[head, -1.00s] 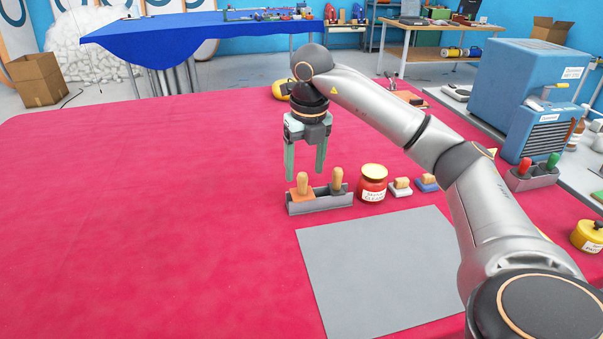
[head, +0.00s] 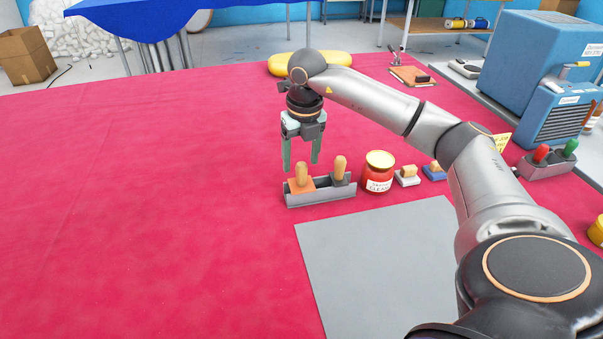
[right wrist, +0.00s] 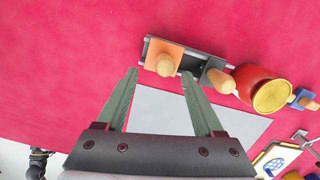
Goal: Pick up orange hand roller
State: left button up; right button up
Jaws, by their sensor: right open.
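The orange hand roller (head: 301,181) stands upright in the left part of a grey holder (head: 322,198), its wooden handle pointing up. A second, grey roller (head: 340,172) with a wooden handle stands beside it on the right. In the right wrist view, the orange hand roller (right wrist: 164,58) lies beyond the two open fingertips (right wrist: 159,72), with the handle seen end-on. My left gripper is in neither view.
A red jar (head: 378,174) with a yellow lid and small wooden-handled blocks (head: 407,175) stand right of the holder. A grey sheet (head: 380,265) lies in front. A blue machine (head: 530,75) stands at the right. The red surface left of the holder is clear.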

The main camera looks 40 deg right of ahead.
aim_at(302, 165)
jog(key=f, duration=0.3)
jog(key=d+f, duration=0.1)
jog(key=f, duration=0.1)
jog(key=shift+w+f, duration=0.25)
jog(key=shift+w, duration=0.15)
jog(key=shift+c, duration=0.2)
grip_shut()
